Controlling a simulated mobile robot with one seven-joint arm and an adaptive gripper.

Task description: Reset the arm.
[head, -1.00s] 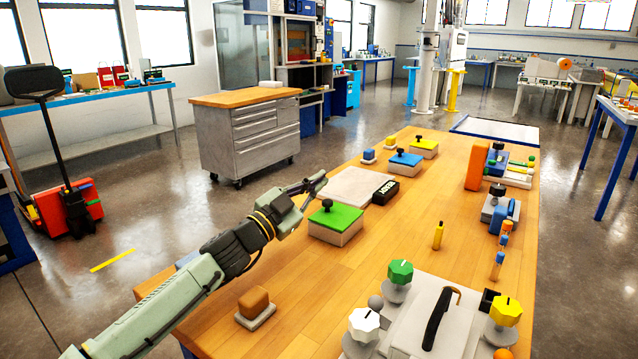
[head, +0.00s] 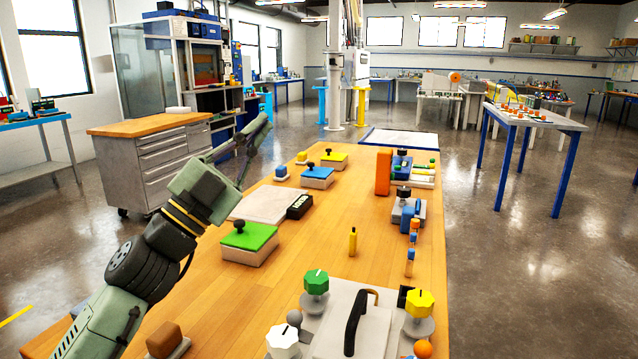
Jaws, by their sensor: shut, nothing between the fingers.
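My gripper (head: 257,130) is raised above the left edge of the wooden table (head: 290,300), its fingers pointing up and to the right. It is shut and empty, and touches nothing that I can see. The green-lidded box (head: 248,238) with a black knob stands on the table, to the right of and below my arm. A pale flat board (head: 265,203) lies behind that box, with a black block (head: 299,206) at its right end.
Yellow-lidded (head: 334,160) and blue-lidded (head: 317,175) boxes stand farther back. A panel with a black handle (head: 354,322) and coloured knobs is at the front. A yellow peg (head: 352,240) stands mid-table. A grey drawer cabinet (head: 160,160) is behind my arm.

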